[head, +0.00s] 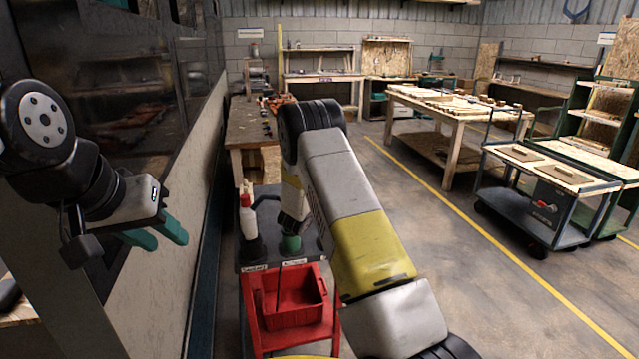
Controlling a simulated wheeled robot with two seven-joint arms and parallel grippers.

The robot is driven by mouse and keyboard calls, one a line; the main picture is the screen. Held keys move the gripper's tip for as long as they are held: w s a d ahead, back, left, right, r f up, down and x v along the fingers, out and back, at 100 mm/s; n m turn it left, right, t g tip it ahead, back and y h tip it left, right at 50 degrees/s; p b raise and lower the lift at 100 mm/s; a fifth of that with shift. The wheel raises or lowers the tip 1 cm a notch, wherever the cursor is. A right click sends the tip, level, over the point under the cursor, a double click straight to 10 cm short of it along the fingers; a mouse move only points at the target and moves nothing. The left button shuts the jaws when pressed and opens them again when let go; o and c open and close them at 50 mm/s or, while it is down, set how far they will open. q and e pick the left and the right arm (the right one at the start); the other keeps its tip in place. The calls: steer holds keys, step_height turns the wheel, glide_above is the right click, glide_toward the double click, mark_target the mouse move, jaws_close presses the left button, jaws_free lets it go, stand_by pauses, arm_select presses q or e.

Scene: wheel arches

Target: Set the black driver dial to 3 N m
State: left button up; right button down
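I cannot make out the black driver or its dial. My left gripper (165,238) is at the left, in front of the dark window and pale wall panel. Its two teal fingers stand apart with nothing visible between them. My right arm comes up from the bottom right, bends at the top, and points down over a red cart (335,318). A teal part of my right gripper (290,243) shows at the cart's dark top. Whether it holds anything is hidden by my arm. A thin dark rod (278,288) shows below it, in front of the red bin.
A white bottle with a red cap (248,218) stands on the cart top, left of my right gripper. A red bin (294,302) sits lower on the cart. Behind is a wooden workbench (245,122). A table and trolleys (545,190) stand right; the floor between is clear.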

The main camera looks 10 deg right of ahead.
steer(key=shift+d, duration=0.1)
stand_by(0.5)
steer(key=c, duration=1.2)
jaws_free()
steer(key=v, duration=0.8)
steer(key=shift+w, duration=0.15)
